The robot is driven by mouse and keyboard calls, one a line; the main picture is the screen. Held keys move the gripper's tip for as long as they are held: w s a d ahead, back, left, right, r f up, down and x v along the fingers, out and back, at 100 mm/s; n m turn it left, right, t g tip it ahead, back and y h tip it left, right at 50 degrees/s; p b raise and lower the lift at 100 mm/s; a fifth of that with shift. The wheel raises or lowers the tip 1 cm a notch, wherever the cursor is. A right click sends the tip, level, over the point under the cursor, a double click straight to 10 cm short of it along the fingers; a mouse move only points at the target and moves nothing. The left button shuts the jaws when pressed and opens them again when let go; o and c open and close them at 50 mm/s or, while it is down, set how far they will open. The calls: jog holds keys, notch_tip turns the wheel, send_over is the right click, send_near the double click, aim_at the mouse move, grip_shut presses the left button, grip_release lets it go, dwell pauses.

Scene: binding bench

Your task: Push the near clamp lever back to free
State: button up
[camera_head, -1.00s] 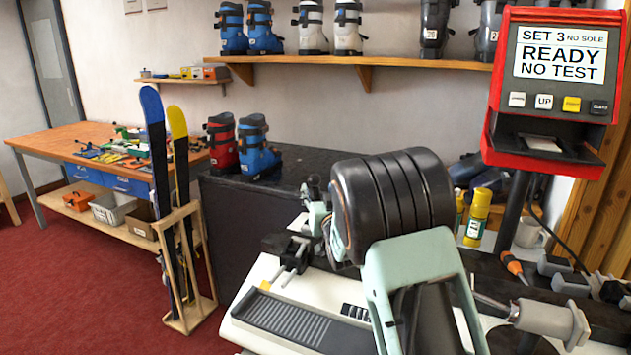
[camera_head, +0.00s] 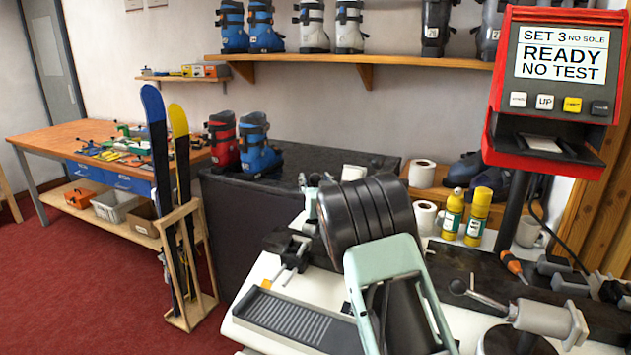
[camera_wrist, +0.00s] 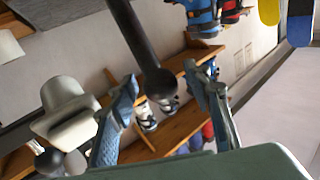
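In the head view, a silver clamp (camera_head: 548,320) stands at the right of the bench machine, with a thin lever (camera_head: 485,298) ending in a dark ball at its left. A second clamp (camera_head: 290,246) is at the left of the machine. In the wrist view, a dark rod with a rounded end (camera_wrist: 140,45) shows between the spread fingers of my gripper (camera_wrist: 160,78), with no finger visibly closed on it. I cannot tell for sure which clamp this rod belongs to. A grey clamp-like body (camera_wrist: 68,108) is left of the fingers.
A red display unit (camera_head: 556,80) reads "READY NO TEST". Yellow bottles (camera_head: 478,216), paper rolls (camera_head: 423,216) and a mug (camera_head: 528,231) stand behind the machine. A screwdriver (camera_head: 512,264) and grey blocks lie at the right. Skis (camera_head: 160,170) stand in a wooden rack at the left.

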grip_shut()
jog(key=shift+w+d+r+p, duration=0.15)
jog(key=shift+w+r+p, duration=0.15)
jog(key=shift+p, duration=0.1)
jog(key=p, duration=0.1)
jog(key=w+g+p, duration=0.1)
jog(key=w+d+m, duration=0.1)
jog(key=shift+w+r+g+p, duration=0.15)
jog(key=shift+r+g+p, duration=0.15)
jog(key=shift+g+p, duration=0.1)
jog(key=shift+w+d+f+g+p, duration=0.15)
jog(key=shift+w+f+g+p, duration=0.1)
jog(key=shift+w+g+p, duration=0.25)
jog(key=shift+o, duration=0.4)
grip_release()
jog(key=shift+w, duration=0.1)
jog(key=shift+f, duration=0.1)
